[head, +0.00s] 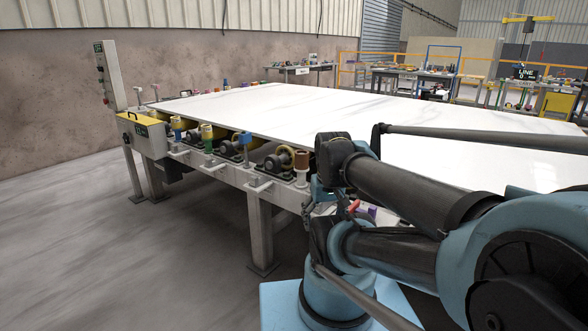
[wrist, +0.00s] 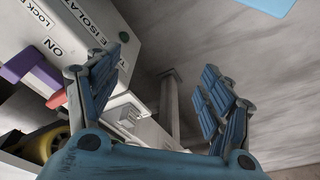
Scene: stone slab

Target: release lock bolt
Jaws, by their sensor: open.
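In the wrist view, a pale box (wrist: 88,22) carries black labels reading "LOCK", "ISOLATE" and "ON", partly cut off. A purple lever (wrist: 28,66) and a red piece (wrist: 57,98) show at its left side. A small pale fitting with a raised block (wrist: 130,112) shows behind and between my fingers; I cannot tell if it is the lock bolt. My gripper (wrist: 165,66) is open with nothing between its blue fingers. Its left finger overlaps the box's edge in the picture; I cannot tell if they touch. In the head view, my arm largely hides this area.
A large white slab (head: 270,105) lies on a roller table with motors and coloured fittings along its near edge. A yellow-topped box (head: 143,133) and an upright control panel (head: 110,75) are at its left end. The floor (head: 90,240) at left is clear.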

